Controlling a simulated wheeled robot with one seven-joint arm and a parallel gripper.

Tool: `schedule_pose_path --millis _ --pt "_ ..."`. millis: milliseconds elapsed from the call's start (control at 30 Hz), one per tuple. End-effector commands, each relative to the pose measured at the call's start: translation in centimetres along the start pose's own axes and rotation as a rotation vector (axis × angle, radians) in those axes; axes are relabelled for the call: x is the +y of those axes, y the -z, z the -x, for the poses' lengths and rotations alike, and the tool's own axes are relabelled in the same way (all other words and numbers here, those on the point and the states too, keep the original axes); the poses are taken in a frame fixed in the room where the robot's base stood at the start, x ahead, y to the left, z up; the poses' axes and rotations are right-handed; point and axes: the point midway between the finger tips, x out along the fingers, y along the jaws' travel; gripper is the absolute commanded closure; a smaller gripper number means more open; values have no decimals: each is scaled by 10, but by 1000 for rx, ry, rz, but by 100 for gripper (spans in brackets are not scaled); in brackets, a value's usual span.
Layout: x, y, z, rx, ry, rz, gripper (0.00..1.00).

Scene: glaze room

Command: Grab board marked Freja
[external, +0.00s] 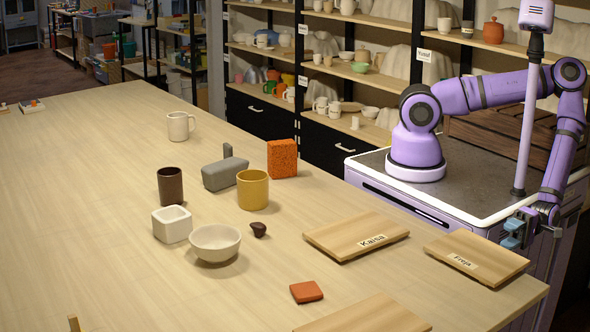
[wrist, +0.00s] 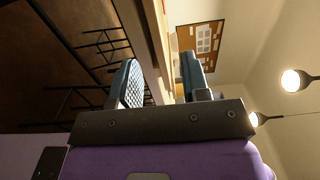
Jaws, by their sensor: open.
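The board marked Freja (external: 492,254) is a pale wooden rectangle lying flat near the table's right front corner, its white label on the left part. A similar board marked Kaisa (external: 350,232) lies to its left. My gripper (external: 515,232) is just beyond the Freja board's far right side, past the table edge, apart from the board as far as I can tell. In the wrist view my gripper (wrist: 160,82) has two dark blue fingers spread apart with nothing between them. The wrist view is tilted sideways, and I cannot make out the Freja board there.
A third board (external: 370,316), partly cut off, lies at the front. A red-orange block (external: 306,291), white bowl (external: 215,243), yellow cup (external: 252,190), brown cup (external: 171,186) and orange sponge-like block (external: 282,158) stand farther left. The table's left side is largely clear.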

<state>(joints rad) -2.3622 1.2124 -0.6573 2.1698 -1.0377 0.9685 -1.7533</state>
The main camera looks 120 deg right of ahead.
Motion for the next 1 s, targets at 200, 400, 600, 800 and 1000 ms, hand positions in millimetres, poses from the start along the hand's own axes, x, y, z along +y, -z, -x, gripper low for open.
schedule_pose_path --millis 200,400,600,800,1000 --pt "0 1 -29 2 3 1 57" --pt "0 0 -50 2 0 -1 57" --pt "0 0 -61 1 -1 -1 57" --pt "0 0 -63 1 -1 -1 57" --pt "0 0 -63 1 -1 -1 63"
